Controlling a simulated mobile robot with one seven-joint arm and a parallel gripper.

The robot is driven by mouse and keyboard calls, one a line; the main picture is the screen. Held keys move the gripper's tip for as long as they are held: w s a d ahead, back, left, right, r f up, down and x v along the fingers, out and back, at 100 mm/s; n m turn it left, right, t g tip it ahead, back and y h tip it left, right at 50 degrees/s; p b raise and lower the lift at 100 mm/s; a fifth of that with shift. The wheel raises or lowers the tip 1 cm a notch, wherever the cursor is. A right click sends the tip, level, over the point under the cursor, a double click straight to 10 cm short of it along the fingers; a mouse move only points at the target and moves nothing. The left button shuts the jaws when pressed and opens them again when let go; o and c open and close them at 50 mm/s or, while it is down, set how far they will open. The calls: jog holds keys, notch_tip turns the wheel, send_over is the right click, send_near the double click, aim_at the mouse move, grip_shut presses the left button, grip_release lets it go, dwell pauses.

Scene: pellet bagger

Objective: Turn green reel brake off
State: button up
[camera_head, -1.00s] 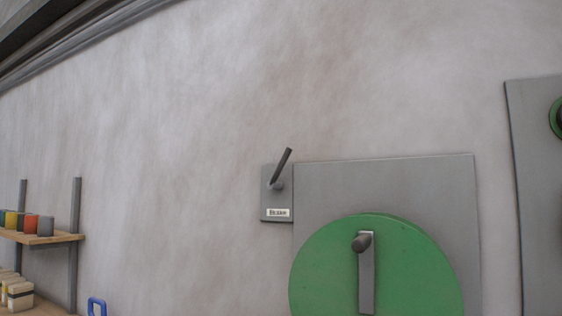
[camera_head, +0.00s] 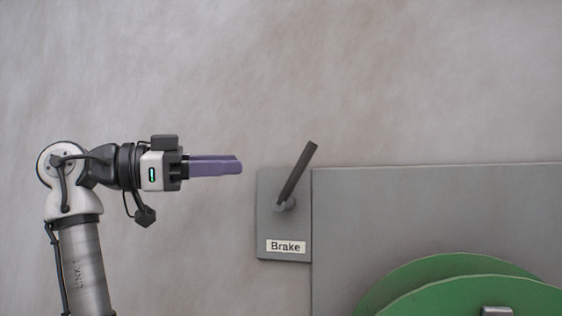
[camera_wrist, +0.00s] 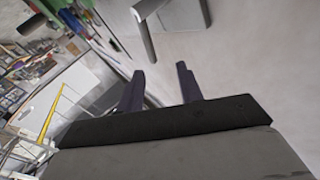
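The brake lever (camera_head: 298,172) is a dark bar on a small grey plate (camera_head: 268,222) labelled "Brake". It points up and tilts to the right from its pivot. The green reel (camera_head: 445,280) is partly in view at the lower right. My gripper (camera_head: 241,166), with purple fingers, is left of the lever in the head view, apart from it. The wrist view shows the two fingers spread with nothing between them (camera_wrist: 160,69), and the lever (camera_wrist: 145,35) beyond the fingertips.
A large grey panel (camera_head: 420,205) stands behind the reel, beside the brake plate. The pale wall (camera_head: 200,70) above and around the gripper is clear. In the wrist view, cluttered shelves and floor show at the left.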

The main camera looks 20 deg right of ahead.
aim_at(300, 175)
jog(key=shift+m+g+y, duration=0.3)
jog(key=shift+m+g, duration=0.3)
jog(key=shift+g, duration=0.2)
jog(key=d+p, duration=0.1)
jog(key=d, duration=0.3)
jog(key=s+d+p, duration=0.1)
jog(key=d, duration=0.4)
jog(key=s+d+p, duration=0.1)
jog(key=d, duration=0.4)
jog(key=shift+d+r+p, duration=0.2)
jog(key=shift+d+p, duration=0.05)
jog(key=shift+p, duration=0.05)
grip_shut()
